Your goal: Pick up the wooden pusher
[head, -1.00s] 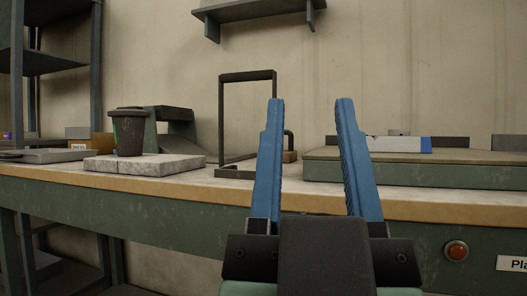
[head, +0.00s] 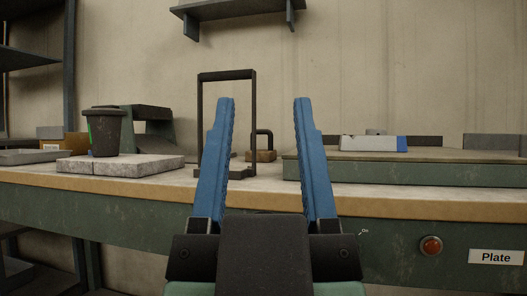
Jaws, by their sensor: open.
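The wooden pusher appears to be the small brown block (head: 261,156) with a dark looped handle, on the workbench in the head view. It stands behind a tall dark frame and left of the raised green plate. My gripper (head: 263,100) is open and empty, its two blue fingers pointing up in the picture. The block shows in the gap between the fingers, farther back on the bench and apart from them.
The dark upright frame (head: 252,110) stands partly behind my left finger. A dark cup (head: 104,132) sits on pale stone slabs (head: 125,166) at left. The raised green plate (head: 420,173) carries a white-and-blue block (head: 370,144) at right. A wall shelf (head: 240,10) hangs above.

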